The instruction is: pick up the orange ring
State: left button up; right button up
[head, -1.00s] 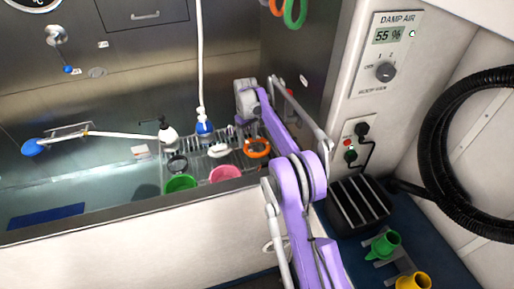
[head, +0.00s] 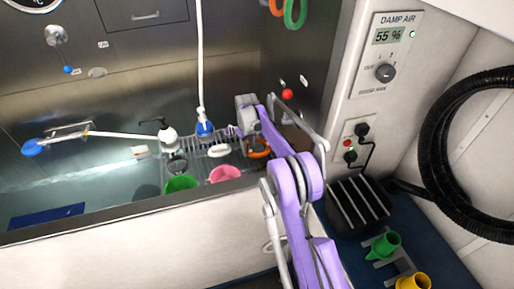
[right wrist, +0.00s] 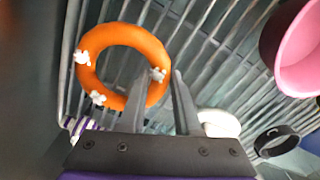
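The orange ring (head: 262,153) lies on the wire rack at the right end of the tub, partly covered by my right arm in the head view. In the right wrist view the orange ring (right wrist: 101,42) lies flat on the bars, with small white shapes on it. My right gripper (right wrist: 158,82) is open over its lower right side. One finger overlaps the band and the other is just outside it; I cannot tell whether they touch it. My left gripper is not in view.
On the wire rack (head: 205,158) stand a pink bowl (head: 225,173), a green bowl (head: 181,183), a white oval item (head: 219,151) and a blue-based bottle (head: 204,128). The tub's front wall (head: 140,235) is in front. Another orange ring (head: 276,7) hangs above beside a green one (head: 294,12).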

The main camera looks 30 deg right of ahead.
grip_shut()
